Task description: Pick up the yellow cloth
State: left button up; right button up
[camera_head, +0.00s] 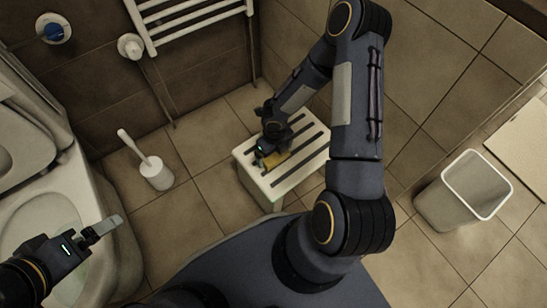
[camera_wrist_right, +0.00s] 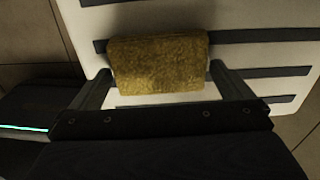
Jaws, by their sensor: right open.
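The yellow cloth (camera_wrist_right: 158,66) lies on the white slatted stool (camera_wrist_right: 200,14) and looks like a folded, fuzzy block. In the head view the cloth (camera_head: 277,159) shows partly, beside my right gripper (camera_head: 264,158) at the stool's left part. My right gripper (camera_wrist_right: 162,85) is open in the wrist view, with one finger at each side of the cloth's near part. I cannot tell whether the fingers touch it. My left gripper (camera_head: 104,230) is at the lower left in front of the toilet. Its fingers overlap, so its opening is unclear.
The toilet (camera_head: 100,205) stands at the left. A toilet brush in a white holder (camera_head: 156,174) stands on the floor left of the stool. A grey bin (camera_head: 464,190) is at the right. A towel rail (camera_head: 190,18) hangs on the back wall. Tiled floor between brush and stool is clear.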

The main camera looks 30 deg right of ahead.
jog(key=c, duration=0.6)
